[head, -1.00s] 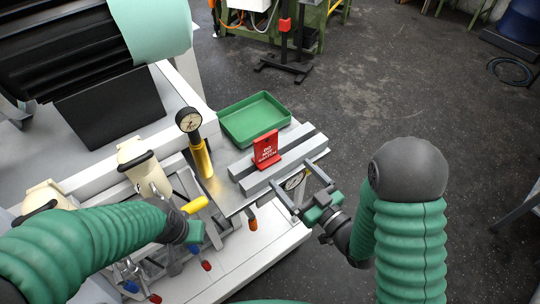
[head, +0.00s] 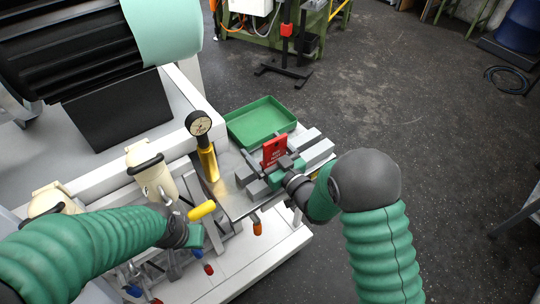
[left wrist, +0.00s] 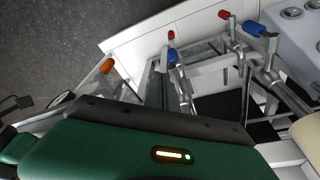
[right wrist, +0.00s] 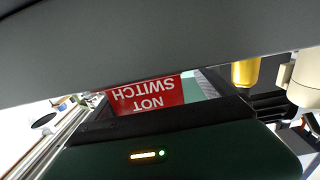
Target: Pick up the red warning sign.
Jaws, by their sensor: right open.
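The red warning sign (head: 274,149) with white lettering stands upright on the grey slotted block (head: 318,149) at the right end of the bench. My right gripper (head: 270,157) is open, right in front of the sign, with its fingers reaching towards either side of it. The gripper hides the sign's lower part. In the right wrist view the sign (right wrist: 150,93) appears upside down, close beyond the gripper body, its lettering partly cut off. Whether the fingers touch it cannot be seen. My left gripper (head: 195,232) is beside a yellow handle, away from the sign; its jaws are unclear.
A green tray (head: 261,121) lies just behind the sign. Cream canisters (head: 150,170) and levers with coloured tips fill the bench's left. Open floor lies to the right.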

